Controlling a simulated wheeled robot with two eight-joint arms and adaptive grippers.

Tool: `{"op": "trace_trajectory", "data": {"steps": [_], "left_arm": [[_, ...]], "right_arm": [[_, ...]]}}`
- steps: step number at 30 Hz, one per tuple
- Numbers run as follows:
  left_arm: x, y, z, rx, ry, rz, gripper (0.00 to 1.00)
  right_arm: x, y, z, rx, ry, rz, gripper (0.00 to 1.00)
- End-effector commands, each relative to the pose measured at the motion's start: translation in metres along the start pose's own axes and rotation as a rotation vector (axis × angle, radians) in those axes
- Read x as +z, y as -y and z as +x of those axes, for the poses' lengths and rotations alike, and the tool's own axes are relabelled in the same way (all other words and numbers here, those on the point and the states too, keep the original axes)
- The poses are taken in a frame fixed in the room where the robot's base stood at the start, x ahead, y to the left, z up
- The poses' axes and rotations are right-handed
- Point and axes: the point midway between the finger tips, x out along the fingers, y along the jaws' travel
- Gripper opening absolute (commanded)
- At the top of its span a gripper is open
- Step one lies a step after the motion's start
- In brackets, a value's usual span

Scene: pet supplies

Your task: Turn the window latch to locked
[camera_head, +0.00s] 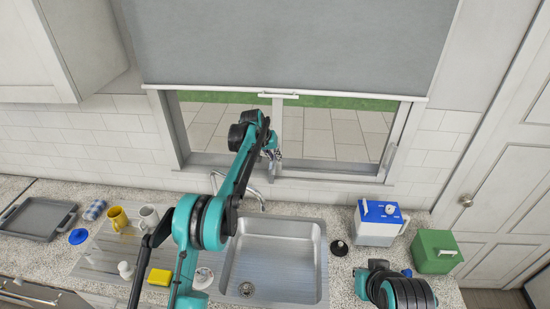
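The window (335,120) is in the back wall above the sink, with a pale frame and a centre post (279,115). I cannot make out the latch; my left gripper and wrist cover the lower part of the centre post. My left arm reaches up from the bottom over the counter, and the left gripper (272,156) is at the base of that post. Its fingers are small and partly hidden, so I cannot tell whether they are open or touching anything. Part of my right arm shows at the bottom right; its gripper is not clearly visible.
A grey blind (290,45) covers the window's upper part. Below are a faucet (254,195) and sink (270,254). A blue-and-white box (376,232) and green box (434,252) stand right. Mugs (117,217), a yellow sponge (159,277) and a tray (38,219) are left.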

Motion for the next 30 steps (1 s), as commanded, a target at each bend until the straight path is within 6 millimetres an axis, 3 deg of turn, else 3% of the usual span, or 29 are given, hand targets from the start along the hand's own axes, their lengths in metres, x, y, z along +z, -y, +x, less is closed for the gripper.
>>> {"op": "trace_trajectory", "data": {"steps": [11,30], "left_arm": [[0.001,0.001,0.003,0.001,-0.025,0.006,0.00],[0.001,0.007,0.026,0.009,-0.427,0.112,0.00]], "right_arm": [[0.005,0.000,0.007,0.000,0.000,0.000,0.00],[0.058,0.000,0.081,0.000,0.000,0.000,0.00]]}}
